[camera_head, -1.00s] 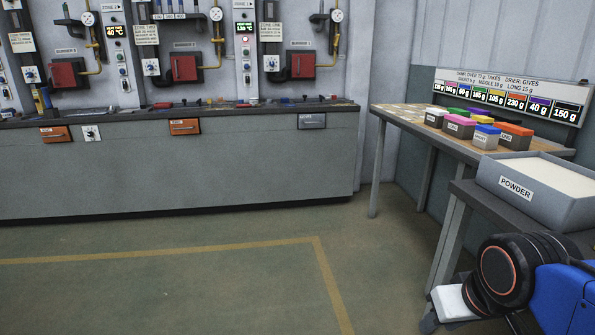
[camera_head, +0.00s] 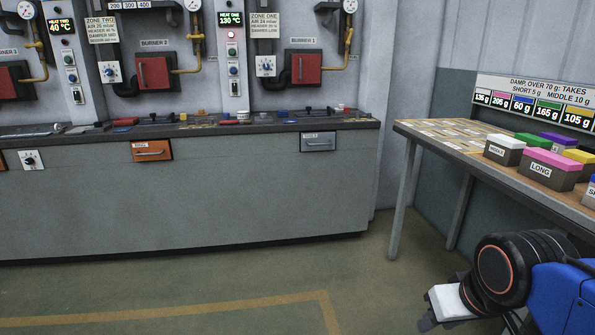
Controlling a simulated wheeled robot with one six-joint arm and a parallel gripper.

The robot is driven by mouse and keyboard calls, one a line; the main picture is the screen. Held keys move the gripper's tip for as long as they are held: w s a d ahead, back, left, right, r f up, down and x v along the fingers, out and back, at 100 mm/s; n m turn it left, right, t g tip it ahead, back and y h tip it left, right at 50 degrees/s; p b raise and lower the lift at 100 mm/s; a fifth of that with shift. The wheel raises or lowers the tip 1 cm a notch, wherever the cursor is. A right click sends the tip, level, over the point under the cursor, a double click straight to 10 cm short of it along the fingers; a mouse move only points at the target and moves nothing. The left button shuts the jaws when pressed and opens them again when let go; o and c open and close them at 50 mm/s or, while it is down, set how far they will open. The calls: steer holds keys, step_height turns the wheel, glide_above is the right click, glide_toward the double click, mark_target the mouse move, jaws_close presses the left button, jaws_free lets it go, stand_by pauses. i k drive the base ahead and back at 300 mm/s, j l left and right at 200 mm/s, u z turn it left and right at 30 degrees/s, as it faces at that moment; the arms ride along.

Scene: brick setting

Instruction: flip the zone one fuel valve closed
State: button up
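The zone one station stands at the right end of the wall, with a "ZONE ONE" sign (camera_head: 264,25) and a red burner box (camera_head: 307,67) labelled burner 1. A yellow fuel pipe (camera_head: 346,52) runs up from that box to a round gauge (camera_head: 351,5) at the top edge. My gripper (camera_head: 438,312) is low at the right, far from the pipe and near the floor. Its fingers are partly hidden, and I cannot tell if they are open.
A long grey bench (camera_head: 200,195) with drawers runs below the stations. A similar zone two station with a red burner box (camera_head: 153,73) is to the left. A wooden table (camera_head: 420,133) with labelled, coloured-lid boxes stands at the right. The floor (camera_head: 200,280) in front is clear.

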mark_target(351, 31)
steer(key=i+z, duration=0.1)
steer(key=i, duration=0.6)
steer(key=i+j+z, duration=0.1)
steer(key=i, duration=0.6)
steer(key=i+j+z, duration=0.1)
steer(key=i, duration=0.65)
steer(key=j, duration=0.1)
